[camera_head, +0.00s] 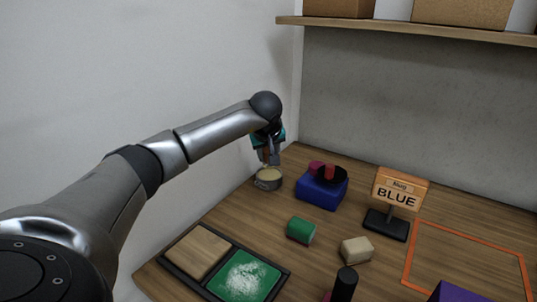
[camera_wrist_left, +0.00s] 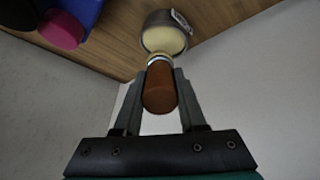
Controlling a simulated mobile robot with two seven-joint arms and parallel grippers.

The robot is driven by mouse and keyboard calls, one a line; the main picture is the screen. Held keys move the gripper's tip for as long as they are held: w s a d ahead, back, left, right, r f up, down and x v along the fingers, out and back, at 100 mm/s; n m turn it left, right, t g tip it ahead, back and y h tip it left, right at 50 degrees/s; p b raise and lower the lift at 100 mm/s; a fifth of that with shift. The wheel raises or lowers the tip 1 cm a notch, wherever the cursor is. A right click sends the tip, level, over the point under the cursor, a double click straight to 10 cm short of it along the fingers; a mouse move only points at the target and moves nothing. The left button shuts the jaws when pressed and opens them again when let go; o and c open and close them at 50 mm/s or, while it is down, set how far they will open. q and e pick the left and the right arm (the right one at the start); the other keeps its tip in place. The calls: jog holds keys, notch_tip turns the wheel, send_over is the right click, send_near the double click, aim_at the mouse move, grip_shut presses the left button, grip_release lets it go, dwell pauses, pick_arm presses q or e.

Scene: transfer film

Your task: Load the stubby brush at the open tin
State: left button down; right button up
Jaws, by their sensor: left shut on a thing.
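My left gripper (camera_head: 269,160) is above the open tin (camera_head: 268,184) near the back left corner of the table, fingers pointing down. In the left wrist view, the left gripper (camera_wrist_left: 160,92) is shut on the stubby brush (camera_wrist_left: 160,95), on its brown wooden handle. A pale metal collar shows beyond the handle. My right gripper is not in view.
A blue block (camera_head: 321,191) with red and black pieces stands right of the tin. A black tray (camera_head: 235,254) holds wooden and powdered green panels. A shelf (camera_head: 420,33) hangs above.

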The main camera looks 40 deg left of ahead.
pick_arm(q)
jog(key=shift+r+p, duration=1.75)
jog(key=shift+r, duration=0.35)
jog(key=shift+f, duration=0.1)
